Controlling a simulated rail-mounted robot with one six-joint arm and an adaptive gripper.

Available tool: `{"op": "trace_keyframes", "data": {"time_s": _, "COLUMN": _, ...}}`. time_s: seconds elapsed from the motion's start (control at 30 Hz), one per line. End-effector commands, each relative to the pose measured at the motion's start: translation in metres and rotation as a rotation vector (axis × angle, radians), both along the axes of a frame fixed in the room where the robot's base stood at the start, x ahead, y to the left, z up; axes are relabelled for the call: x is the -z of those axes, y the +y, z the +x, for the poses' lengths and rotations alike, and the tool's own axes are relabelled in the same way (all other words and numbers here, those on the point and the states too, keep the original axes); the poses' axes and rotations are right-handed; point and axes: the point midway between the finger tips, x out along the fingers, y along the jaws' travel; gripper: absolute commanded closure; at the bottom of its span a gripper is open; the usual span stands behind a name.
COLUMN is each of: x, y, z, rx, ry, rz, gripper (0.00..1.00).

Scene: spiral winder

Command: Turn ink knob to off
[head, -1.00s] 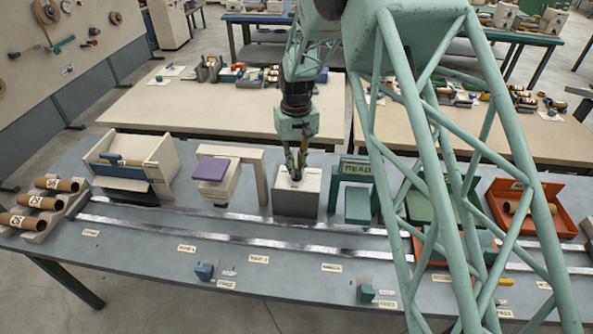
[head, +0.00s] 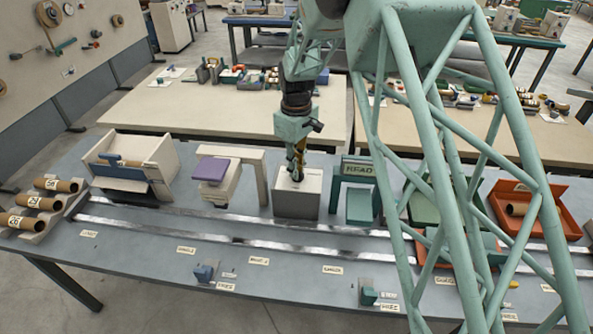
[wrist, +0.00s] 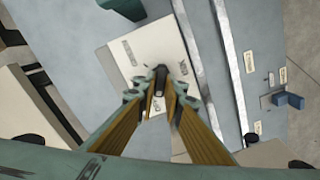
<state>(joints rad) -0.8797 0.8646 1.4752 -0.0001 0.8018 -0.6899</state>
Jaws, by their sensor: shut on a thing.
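The pale box (head: 298,204) stands on the blue-grey bench behind the metal rails. My gripper (head: 296,176) points down onto its top. In the wrist view, the dark knob (wrist: 160,80) sticks up from the box's white top face (wrist: 137,40). My gripper (wrist: 159,92) is shut on the knob, with its yellow-brown fingers on either side of it. Small labels lie beside the knob, but their words are too blurred to read. The fingers hide part of the knob and the face around it.
A purple-topped stand (head: 213,170) and a cream arch stand left of the box. A green arch (head: 354,169) marked "READ" stands to the right. Metal rails (head: 250,240) run along the bench in front. Blue stops (head: 204,272) sit near the front edge.

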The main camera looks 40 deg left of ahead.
Motion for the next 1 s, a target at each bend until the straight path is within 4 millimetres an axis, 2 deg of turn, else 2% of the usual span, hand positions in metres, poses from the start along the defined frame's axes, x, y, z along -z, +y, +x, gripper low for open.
{"op": "trace_keyframes", "data": {"time_s": 0.47, "x": -0.0003, "y": 0.0000, "z": 0.0000, "rx": -0.016, "ry": 0.000, "rz": 0.000, "gripper": 1.00}}
{"op": "trace_keyframes", "data": {"time_s": 0.5, "x": -0.0003, "y": 0.0000, "z": 0.0000, "rx": -0.016, "ry": 0.000, "rz": 0.000, "gripper": 0.87}}
{"op": "trace_keyframes", "data": {"time_s": 0.6, "x": -0.0003, "y": 0.0001, "z": 0.0000, "rx": -0.015, "ry": 0.000, "rz": 0.000, "gripper": 0.78}}
{"op": "trace_keyframes", "data": {"time_s": 1.0, "x": -0.0016, "y": 0.0002, "z": 0.0001, "rx": -0.015, "ry": 0.000, "rz": 0.000, "gripper": 0.77}}
